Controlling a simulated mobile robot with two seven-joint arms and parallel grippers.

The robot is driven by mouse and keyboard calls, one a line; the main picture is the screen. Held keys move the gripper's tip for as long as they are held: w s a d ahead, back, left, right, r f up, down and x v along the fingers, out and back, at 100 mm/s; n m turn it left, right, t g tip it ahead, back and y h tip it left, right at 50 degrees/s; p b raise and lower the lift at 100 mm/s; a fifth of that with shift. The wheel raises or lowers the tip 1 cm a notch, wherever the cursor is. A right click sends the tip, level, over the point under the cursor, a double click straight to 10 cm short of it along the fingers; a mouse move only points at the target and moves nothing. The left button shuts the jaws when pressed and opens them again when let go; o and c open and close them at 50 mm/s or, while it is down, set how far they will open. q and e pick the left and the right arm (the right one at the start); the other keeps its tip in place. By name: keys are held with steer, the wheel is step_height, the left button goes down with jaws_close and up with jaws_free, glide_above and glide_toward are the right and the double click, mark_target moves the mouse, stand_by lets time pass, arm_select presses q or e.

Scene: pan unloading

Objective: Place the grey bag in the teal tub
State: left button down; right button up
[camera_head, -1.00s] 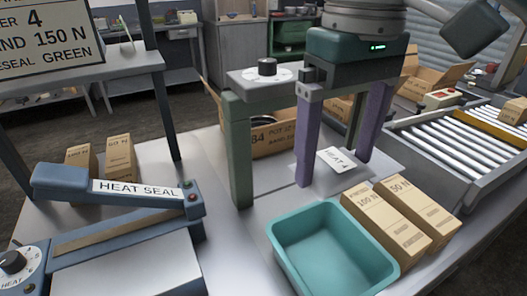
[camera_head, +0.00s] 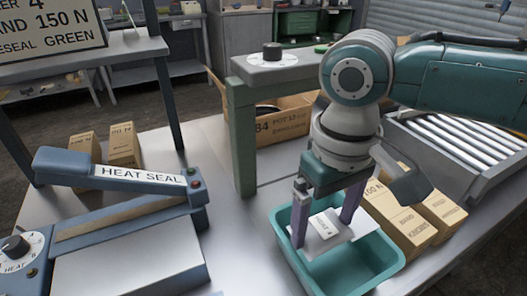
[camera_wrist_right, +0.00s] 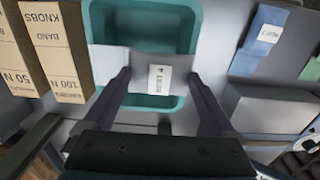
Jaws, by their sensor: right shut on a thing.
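The grey bag (camera_head: 326,232), a flat pouch with a white label, is between the fingers of my right gripper (camera_head: 323,230). The gripper is shut on it. The teal tub (camera_head: 365,270) is on the table below, and the bag is over its opening. I cannot tell exactly how high the bag is above the tub floor. In the right wrist view the bag (camera_wrist_right: 115,60) spans the fingers (camera_wrist_right: 158,78) and covers part of the teal tub (camera_wrist_right: 140,15). My left gripper is not in view.
Cardboard boxes (camera_head: 405,225) stand close to the tub's right side. A blue heat sealer (camera_head: 120,180) takes up the left of the table. A green post (camera_head: 243,150) with a dial on top stands behind. A roller conveyor (camera_head: 470,140) is at the right.

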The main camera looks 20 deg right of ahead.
mark_target(322, 227)
steer(key=shift+f, duration=0.6)
steer(key=o, duration=1.1)
steer(key=shift+r, duration=0.15)
step_height(322, 227, up, 13)
steer(key=p, duration=0.1)
steer(key=s+a+f+n+t+y, duration=0.2)
steer(key=s+a+f+n+y, duration=0.1)
steer(key=s+a+f, duration=0.45)
steer(key=s+d+h, duration=0.1)
steer(key=s+d, duration=0.1)
steer(key=s+d+m+t+h, duration=0.1)
steer(key=s+d, duration=0.1)
steer(key=s, duration=0.1)
steer(key=s+d+m, duration=0.1)
steer(key=s+d, duration=0.2)
steer(key=shift+s+d+f+t+h, duration=0.1)
steer(key=shift+f+t+h, duration=0.05)
steer(key=shift+t+h, duration=0.2)
